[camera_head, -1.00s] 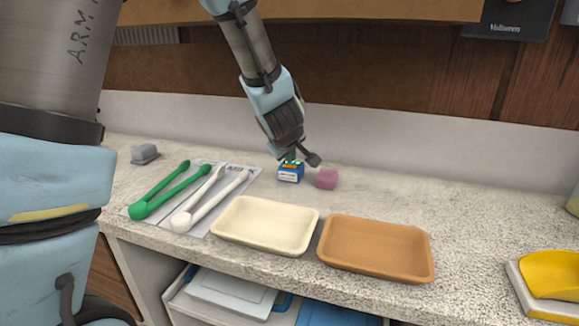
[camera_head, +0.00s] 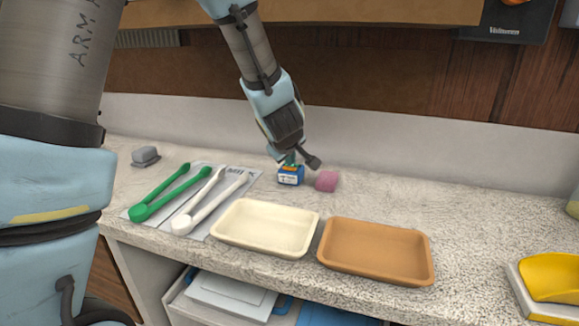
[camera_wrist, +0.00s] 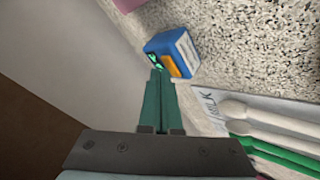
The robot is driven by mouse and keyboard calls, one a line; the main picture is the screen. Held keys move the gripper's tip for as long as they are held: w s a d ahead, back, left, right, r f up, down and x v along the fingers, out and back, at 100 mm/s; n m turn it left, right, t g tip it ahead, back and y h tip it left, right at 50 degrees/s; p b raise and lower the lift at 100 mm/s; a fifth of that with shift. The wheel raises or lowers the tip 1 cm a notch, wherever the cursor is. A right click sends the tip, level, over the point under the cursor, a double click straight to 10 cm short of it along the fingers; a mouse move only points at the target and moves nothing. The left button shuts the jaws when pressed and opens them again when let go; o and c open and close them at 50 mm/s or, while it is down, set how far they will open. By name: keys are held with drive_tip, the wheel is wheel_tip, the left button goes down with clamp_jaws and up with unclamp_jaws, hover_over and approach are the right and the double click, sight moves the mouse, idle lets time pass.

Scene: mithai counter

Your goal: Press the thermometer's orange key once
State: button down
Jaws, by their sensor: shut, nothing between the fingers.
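The thermometer is a small blue box (camera_head: 291,176) with a white label, standing on the counter near the back wall. In the wrist view the thermometer (camera_wrist: 182,47) shows its orange key (camera_wrist: 170,66) and a dark face with green marks. My gripper (camera_wrist: 157,72) is shut and empty, its green fingers side by side. The fingertips are right at the face, beside the orange key, and partly cover the face. In the head view my gripper (camera_head: 289,161) points down onto the top of the box. I cannot tell whether the tips touch it.
A pink block (camera_head: 327,181) stands close to the right of the thermometer. Green tongs (camera_head: 165,192) and white tongs (camera_head: 205,203) lie on a grey mat at left. A cream tray (camera_head: 230,238) and an orange-brown tray (camera_head: 345,263) are in front. The counter at right is mostly clear.

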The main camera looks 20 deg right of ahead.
drive_tip(key=shift+r+p, duration=0.35)
drive_tip(key=shift+r, duration=0.2)
wheel_tip(320, 180, up, 5)
drive_tip(key=p, duration=0.5)
idle(0.6)
